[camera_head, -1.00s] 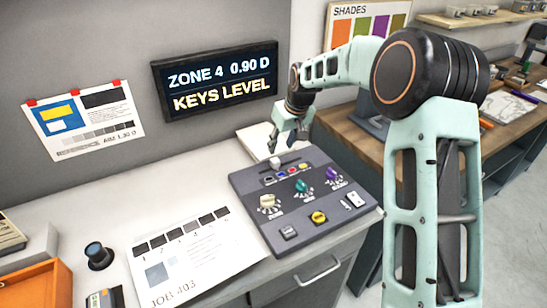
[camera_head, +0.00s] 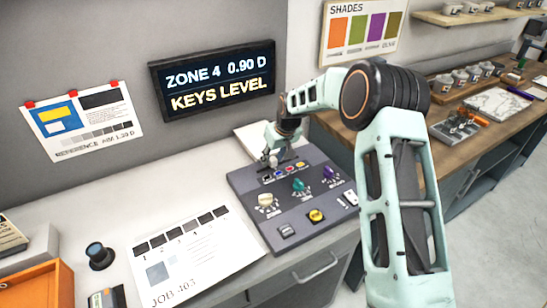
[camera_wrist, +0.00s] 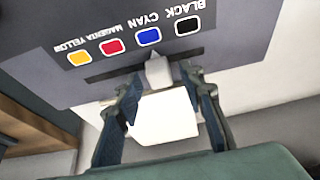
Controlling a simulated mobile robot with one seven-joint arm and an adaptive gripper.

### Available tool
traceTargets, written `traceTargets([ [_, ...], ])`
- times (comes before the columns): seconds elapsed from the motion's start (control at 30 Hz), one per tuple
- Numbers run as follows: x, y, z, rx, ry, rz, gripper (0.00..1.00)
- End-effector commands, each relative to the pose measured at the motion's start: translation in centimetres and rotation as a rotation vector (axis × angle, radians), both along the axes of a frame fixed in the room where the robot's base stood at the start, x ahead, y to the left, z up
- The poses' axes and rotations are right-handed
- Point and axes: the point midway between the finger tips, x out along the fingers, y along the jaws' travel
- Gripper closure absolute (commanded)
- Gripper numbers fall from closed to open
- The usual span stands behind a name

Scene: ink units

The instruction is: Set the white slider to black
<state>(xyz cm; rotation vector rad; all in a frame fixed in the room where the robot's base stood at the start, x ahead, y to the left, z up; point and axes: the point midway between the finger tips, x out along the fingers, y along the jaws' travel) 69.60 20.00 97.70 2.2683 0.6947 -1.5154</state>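The console (camera_head: 250,188) has a white slider (camera_wrist: 158,72) at its far edge, beside a row of colour squares. In the wrist view its pointed tip faces the blue cyan square (camera_wrist: 148,37). The black square (camera_wrist: 188,24) is just to the right, and magenta and yellow are to the left. My gripper (camera_wrist: 160,85) is at the slider with its fingers spread, one on each side of it. Whether they touch it is unclear. In the head view my gripper (camera_head: 276,157) partly covers the slider.
A dark display (camera_head: 214,80) on the wall reads ZONE 4 0.90 D, KEYS LEVEL. Several knobs and buttons, including a teal knob (camera_head: 298,184), stand on the console near the slider. A job sheet (camera_head: 195,255) lies to the left.

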Motion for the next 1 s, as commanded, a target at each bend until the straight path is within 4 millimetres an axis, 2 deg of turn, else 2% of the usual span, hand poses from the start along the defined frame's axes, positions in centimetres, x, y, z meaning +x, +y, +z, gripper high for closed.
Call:
traceTargets([
  [0.03, 0.0, 0.0, 0.0, 0.0, 0.0, 0.0, 0.71],
  [0.3, 0.0, 0.0, 0.0, 0.0, 0.0, 0.0, 1.0],
  [0.63, -0.2, 0.3, 0.0, 0.0, 0.0, 0.001, 1.0],
  [0.9, -2.6, 3.9, -0.2, 0.001, -0.001, 0.004, 1.0],
  [1.0, -2.9, 4.3, 0.0, 0.002, 0.0, 0.002, 1.0],
])
